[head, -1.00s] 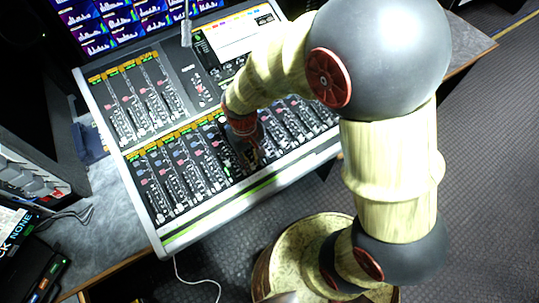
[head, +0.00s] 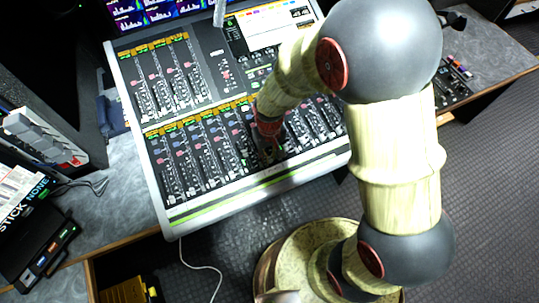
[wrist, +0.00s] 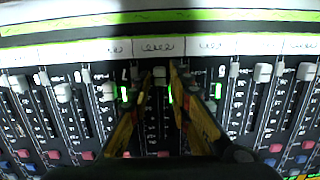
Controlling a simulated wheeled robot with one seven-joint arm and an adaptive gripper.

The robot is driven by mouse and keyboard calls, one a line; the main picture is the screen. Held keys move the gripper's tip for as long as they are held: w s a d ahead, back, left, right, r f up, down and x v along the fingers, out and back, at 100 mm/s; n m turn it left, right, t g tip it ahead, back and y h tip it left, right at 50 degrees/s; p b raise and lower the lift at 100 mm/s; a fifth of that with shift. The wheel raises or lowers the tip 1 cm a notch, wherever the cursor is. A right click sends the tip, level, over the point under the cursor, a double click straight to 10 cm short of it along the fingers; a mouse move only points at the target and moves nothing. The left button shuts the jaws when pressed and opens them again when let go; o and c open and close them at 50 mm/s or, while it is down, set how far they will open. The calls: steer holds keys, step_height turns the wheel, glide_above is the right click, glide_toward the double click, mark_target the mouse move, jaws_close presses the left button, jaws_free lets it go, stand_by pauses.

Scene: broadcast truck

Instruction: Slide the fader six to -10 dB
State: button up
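The mixing console (head: 215,207) stands on the desk with an upper and a lower bank of faders. My gripper (head: 272,152) is low over the lower bank, its fingers partly hidden by the wrist. The channel number and dB marks are too small to read.
Neighbouring fader caps stand close on both sides, such as one at the left (wrist: 64,92) and one at the right (wrist: 263,73). Coloured buttons (wrist: 87,155) line the strips below. Monitors (head: 165,12) stand behind the console. A black box (head: 40,245) is at left.

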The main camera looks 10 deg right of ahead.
steer(key=shift+c, duration=0.4)
steer(key=c, duration=0.4)
jaws_close()
